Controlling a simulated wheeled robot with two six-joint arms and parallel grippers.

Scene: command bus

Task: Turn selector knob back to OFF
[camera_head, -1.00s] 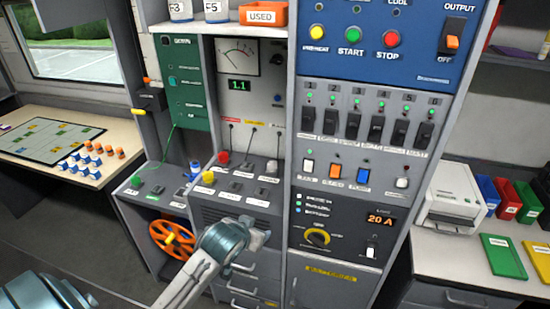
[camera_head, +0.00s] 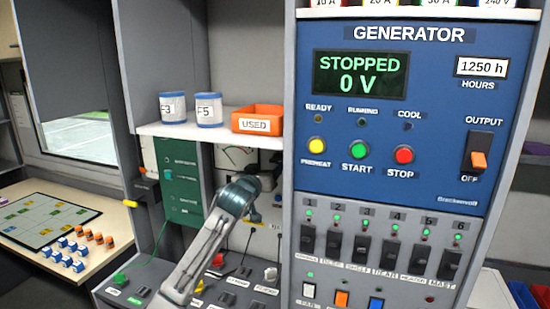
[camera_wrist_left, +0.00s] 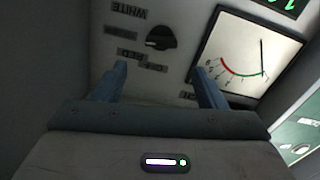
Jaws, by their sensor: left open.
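A black selector knob (camera_wrist_left: 162,38) shows upside down in the left wrist view on a grey panel. Labels reading WHITE, RED and OFF lie around it. Its pale mark faces left in the picture, but I cannot tell exactly which label it points to. My left gripper (camera_wrist_left: 163,80) is open, its two blue fingers apart and empty, short of the knob. In the head view my left gripper (camera_head: 252,200) is at the panel under the shelf, and the arm hides the knob there. My right gripper is not in view.
A dial meter (camera_wrist_left: 245,55) sits beside the knob. Above, a shelf (camera_head: 160,130) holds white jars (camera_head: 173,108) and an orange USED bin (camera_head: 257,121). The blue generator panel (camera_head: 330,130) stands to the right; its display reads STOPPED, 0 V.

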